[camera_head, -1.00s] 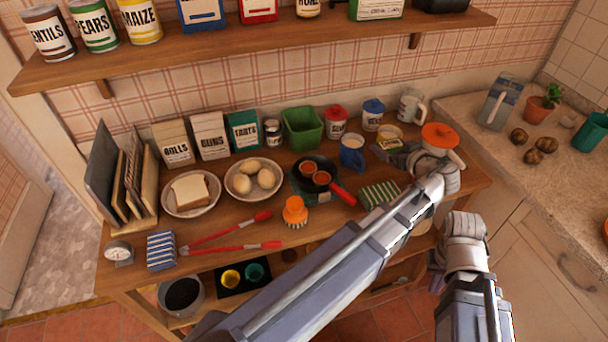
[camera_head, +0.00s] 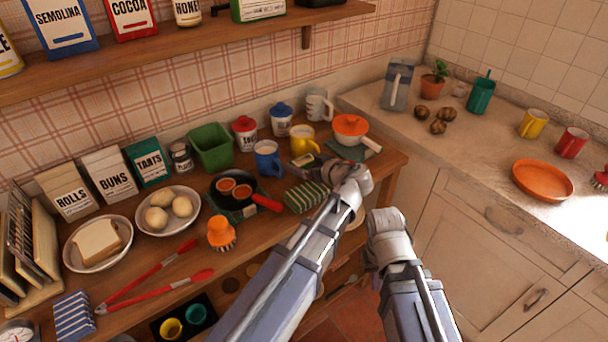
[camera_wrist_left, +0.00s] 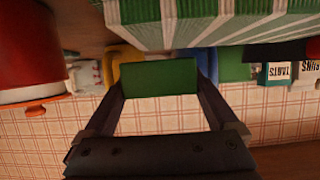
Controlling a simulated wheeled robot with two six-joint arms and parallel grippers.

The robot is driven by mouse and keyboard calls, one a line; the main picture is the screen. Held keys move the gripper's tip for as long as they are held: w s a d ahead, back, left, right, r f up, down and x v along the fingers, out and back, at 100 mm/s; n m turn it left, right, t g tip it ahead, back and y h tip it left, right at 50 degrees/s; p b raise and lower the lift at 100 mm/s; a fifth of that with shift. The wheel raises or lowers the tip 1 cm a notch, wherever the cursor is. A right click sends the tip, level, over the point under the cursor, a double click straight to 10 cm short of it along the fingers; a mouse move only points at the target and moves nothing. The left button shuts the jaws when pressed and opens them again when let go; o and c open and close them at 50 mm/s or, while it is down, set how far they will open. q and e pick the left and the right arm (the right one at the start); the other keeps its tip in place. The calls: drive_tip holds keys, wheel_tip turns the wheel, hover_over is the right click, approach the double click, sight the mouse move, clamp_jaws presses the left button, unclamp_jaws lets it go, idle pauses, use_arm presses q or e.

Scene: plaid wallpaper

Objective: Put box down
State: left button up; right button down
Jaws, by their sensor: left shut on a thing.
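My left gripper (camera_head: 314,163) reaches over the right part of the wooden table. It is shut on a small box (camera_head: 302,160) with a pale and green face, in front of the yellow mug. In the left wrist view, which looks upside down, the box's plain green side (camera_wrist_left: 160,78) sits between both fingers. I cannot tell whether the box touches the table. My right gripper (camera_head: 372,258) hangs in front of the table's right end; its fingers are mostly hidden behind its wrist.
A green-striped block (camera_head: 306,196) lies just left of my left wrist. The counter (camera_head: 465,155) at right has clear room.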

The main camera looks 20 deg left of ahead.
use_arm(q)
drive_tip(key=shift+f+b, duration=1.35)
drive_tip(key=shift+f, duration=0.35)
drive_tip(key=shift+f, duration=0.15)
drive_tip(key=o, duration=1)
